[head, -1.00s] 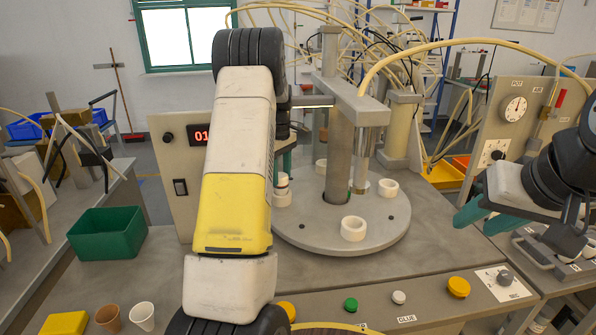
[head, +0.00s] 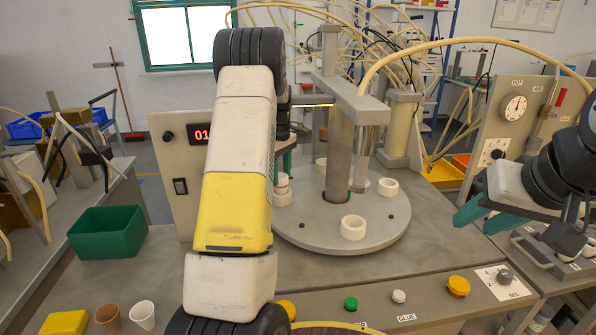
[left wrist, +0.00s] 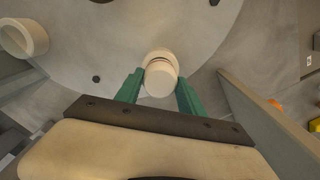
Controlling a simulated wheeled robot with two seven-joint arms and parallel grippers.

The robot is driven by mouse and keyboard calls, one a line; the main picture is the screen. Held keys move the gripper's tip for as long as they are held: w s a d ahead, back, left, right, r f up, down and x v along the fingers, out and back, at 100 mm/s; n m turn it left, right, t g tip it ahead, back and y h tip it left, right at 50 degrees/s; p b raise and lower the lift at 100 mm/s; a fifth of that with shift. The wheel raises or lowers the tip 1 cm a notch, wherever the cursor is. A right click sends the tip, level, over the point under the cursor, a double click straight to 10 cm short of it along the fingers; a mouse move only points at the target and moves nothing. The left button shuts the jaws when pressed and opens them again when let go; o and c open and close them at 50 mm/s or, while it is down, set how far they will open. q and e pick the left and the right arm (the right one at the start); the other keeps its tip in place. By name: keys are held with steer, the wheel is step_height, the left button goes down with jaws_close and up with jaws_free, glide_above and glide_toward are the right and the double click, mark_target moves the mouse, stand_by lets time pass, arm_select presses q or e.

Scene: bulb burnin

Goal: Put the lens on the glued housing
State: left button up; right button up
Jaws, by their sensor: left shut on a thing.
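A pale round lens (left wrist: 160,78) sits between the green fingertips of my left gripper (left wrist: 159,88) in the left wrist view, and the gripper is shut on it. Just beyond the lens is a white ring housing (left wrist: 160,55) on the grey turntable. In the head view this housing (head: 282,197) stands at the turntable's left side, partly hidden by my left arm. The lens appears right over it, but I cannot tell whether they touch. Any glue is hidden. My right gripper (head: 472,226) is open and empty at the right.
The round turntable (head: 320,238) carries other white rings, one at the front (head: 353,227) and one at the right (head: 388,187). A grey column with an overhanging arm (head: 355,100) rises from its middle. A green bin (head: 107,232) and two cups (head: 142,314) stand at left.

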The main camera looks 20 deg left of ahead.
stand_by(0.4)
arm_select(q)
steer(key=o, duration=1.8)
steer(key=shift+c, duration=0.2)
steer(key=shift+r, duration=3.95)
